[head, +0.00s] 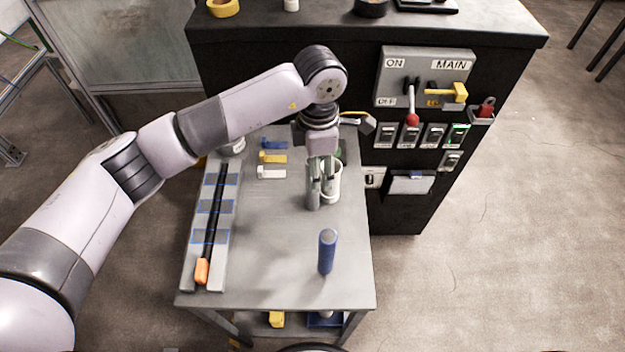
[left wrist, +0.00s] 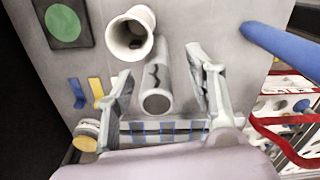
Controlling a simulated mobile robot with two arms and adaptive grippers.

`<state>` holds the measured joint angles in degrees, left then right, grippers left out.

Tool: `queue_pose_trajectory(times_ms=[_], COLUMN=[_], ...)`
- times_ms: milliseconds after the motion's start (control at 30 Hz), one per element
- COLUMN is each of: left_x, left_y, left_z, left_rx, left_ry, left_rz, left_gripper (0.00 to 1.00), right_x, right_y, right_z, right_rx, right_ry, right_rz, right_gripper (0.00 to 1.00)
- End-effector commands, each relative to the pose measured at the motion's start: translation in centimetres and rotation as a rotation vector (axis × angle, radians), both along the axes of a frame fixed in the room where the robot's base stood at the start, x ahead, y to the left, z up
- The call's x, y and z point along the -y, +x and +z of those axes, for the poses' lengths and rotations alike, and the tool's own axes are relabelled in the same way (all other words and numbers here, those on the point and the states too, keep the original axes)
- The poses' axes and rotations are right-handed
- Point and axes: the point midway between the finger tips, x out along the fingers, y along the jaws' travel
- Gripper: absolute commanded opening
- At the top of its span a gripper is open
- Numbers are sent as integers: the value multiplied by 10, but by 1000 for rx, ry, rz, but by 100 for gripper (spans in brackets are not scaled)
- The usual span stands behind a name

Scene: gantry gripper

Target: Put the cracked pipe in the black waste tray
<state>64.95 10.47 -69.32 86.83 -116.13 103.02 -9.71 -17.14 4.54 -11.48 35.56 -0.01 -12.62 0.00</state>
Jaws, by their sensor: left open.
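The cracked pipe (head: 313,200), a grey upright cylinder, stands on the metal table. In the left wrist view, the pipe (left wrist: 156,88) shows a dark jagged crack down its side and lies between my two fingers, with gaps on both sides. My left gripper (head: 320,182) is open, pointing down at the pipe's upper part; its fingers (left wrist: 165,95) also show in the wrist view. I cannot clearly identify the black waste tray; a black flat item (head: 428,5) lies on the cabinet top, cut off by the picture edge. My right gripper is not in view.
A white hollow cylinder (head: 333,186) stands close beside the cracked pipe. A blue cylinder (head: 327,254) stands nearer the front. A grey rack with blue pads (head: 217,237) holds a black rod along the left. The switch cabinet (head: 400,215) borders the table's back and right.

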Motion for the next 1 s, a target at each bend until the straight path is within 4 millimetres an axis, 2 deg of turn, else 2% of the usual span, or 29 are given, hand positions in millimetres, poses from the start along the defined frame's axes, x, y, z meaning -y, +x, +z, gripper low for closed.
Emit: queue_pose_trajectory(times_ms=[167,300,433,700,1000], left_x=[-5,-12,-11,-11,-10], left_y=[1,3,3,4,4], left_z=[-12,-32,-49,-54,-54], left_rx=[-4,-4,-2,1,1], left_ry=[1,1,0,0,-1], left_rz=[2,2,1,0,0], left_gripper=[50,50,50,50,31], right_x=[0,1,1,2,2], right_y=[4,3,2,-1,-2], right_z=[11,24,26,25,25], right_rx=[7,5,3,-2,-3], right_ry=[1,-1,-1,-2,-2], right_rz=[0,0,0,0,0], right_gripper=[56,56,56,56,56])
